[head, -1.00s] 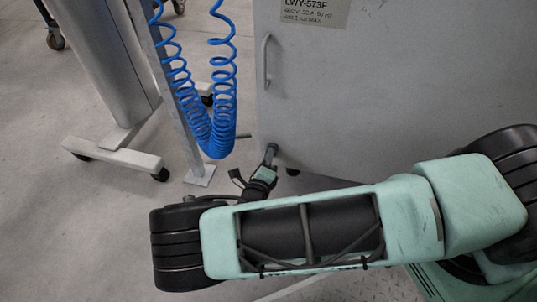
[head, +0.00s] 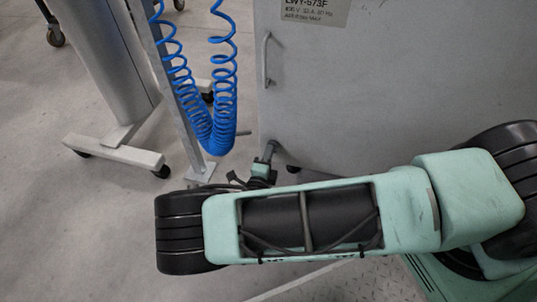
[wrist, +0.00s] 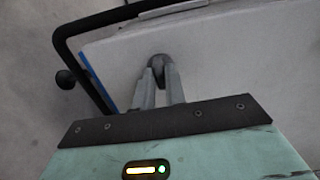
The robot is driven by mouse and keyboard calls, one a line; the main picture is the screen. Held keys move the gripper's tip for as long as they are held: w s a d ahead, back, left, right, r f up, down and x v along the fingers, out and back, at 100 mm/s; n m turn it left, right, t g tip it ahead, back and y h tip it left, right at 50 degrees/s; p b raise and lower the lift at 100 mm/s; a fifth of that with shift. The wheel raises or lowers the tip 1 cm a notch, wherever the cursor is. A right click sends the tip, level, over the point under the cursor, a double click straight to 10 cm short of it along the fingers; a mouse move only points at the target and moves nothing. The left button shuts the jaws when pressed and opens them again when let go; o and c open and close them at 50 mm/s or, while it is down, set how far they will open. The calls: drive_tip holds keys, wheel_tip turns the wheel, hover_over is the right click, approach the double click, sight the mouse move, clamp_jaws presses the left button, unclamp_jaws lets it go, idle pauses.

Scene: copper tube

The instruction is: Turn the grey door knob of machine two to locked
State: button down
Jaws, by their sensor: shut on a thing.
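In the wrist view, my gripper (wrist: 159,84) has its two grey fingers closed on a small dark grey knob (wrist: 156,62). The knob cannot be made out there, and my forearm hides part of the area. The knob's marking for locked is not visible.
A dark bar (wrist: 62,45) curves along the panel's left side in the wrist view. A coiled blue hose (head: 222,130) hangs on a metal post (head: 175,90) close left of the gripper. A wheeled stand (head: 115,150) is further left. Open floor lies at lower left.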

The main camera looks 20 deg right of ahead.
drive_tip(key=c, duration=1.4)
unclamp_jaws()
drive_tip(key=shift+c, duration=0.2)
drive_tip(key=p+v, duration=0.2)
drive_tip(key=v, duration=1.5)
drive_tip(key=shift+s+a+p, duration=0.15)
drive_tip(key=shift+s+p, duration=0.05)
drive_tip(key=shift+p, duration=0.2)
